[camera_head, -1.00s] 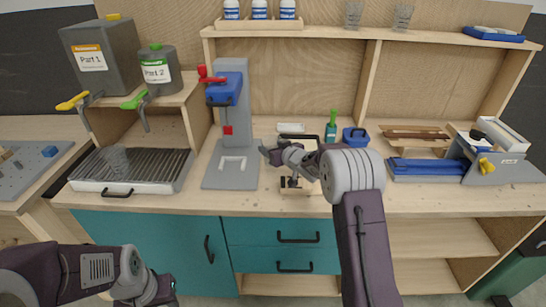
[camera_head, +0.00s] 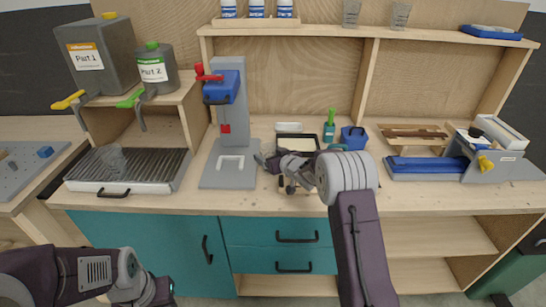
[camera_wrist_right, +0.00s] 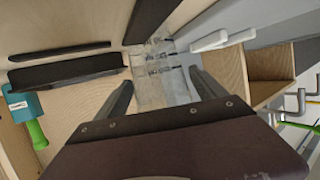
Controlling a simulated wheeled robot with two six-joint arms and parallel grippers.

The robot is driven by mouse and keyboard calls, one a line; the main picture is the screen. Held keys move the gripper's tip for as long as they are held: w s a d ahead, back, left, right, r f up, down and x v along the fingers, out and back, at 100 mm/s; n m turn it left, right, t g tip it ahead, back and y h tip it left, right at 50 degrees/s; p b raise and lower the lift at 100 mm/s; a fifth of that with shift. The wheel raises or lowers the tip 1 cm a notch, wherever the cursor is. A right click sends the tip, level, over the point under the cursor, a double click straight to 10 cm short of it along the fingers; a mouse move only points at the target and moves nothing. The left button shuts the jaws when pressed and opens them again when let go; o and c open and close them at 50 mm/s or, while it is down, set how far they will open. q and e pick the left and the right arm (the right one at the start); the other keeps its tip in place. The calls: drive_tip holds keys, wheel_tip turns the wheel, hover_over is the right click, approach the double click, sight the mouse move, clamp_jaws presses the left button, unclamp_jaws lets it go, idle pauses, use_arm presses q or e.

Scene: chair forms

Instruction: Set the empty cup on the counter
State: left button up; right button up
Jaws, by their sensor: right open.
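My right gripper (camera_head: 266,163) is open low over the counter (camera_head: 330,202), just right of the grey press stand's base. In the right wrist view, a clear, see-through cup (camera_wrist_right: 160,62) lies between and beyond the open fingers (camera_wrist_right: 161,80); I cannot tell whether they touch it. In the head view this cup hardly shows beside the gripper. Another clear cup (camera_head: 112,160) stands on the grooved drip tray at the left. My left gripper (camera_head: 160,292) is low at the left, below the counter, and its jaws are unclear.
The grey press stand (camera_head: 229,172) is beside the right gripper. A dark-framed tray (camera_head: 297,142), a teal holder (camera_head: 329,133) and a blue box (camera_head: 354,138) lie behind my right arm. Two clear glasses (camera_head: 352,13) stand on the shelf. The counter front is partly free.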

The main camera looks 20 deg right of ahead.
drive_tip(key=shift+s+d+r, duration=0.1)
drive_tip(key=shift+s+r, duration=0.2)
drive_tip(key=v, duration=1.1)
drive_tip(key=shift+s, duration=0.15)
drive_tip(key=s+a+r+p, duration=0.35)
drive_tip(key=a+r, duration=0.25)
drive_tip(key=r, duration=0.2)
drive_tip(key=s+d+f+m+g+h+p, duration=0.1)
drive_tip(key=s+f+g, duration=0.5)
drive_tip(key=s, duration=0.7)
drive_tip(key=s+d+f+m+g+h, duration=0.1)
drive_tip(key=s+f+g, duration=0.5)
drive_tip(key=s, duration=0.7)
wheel_tip(320, 180, down, 3)
drive_tip(key=shift+s+r+m+h+p, duration=0.1)
drive_tip(key=shift+s+m+h+p, duration=0.2)
drive_tip(key=shift+m+h+p, duration=0.15)
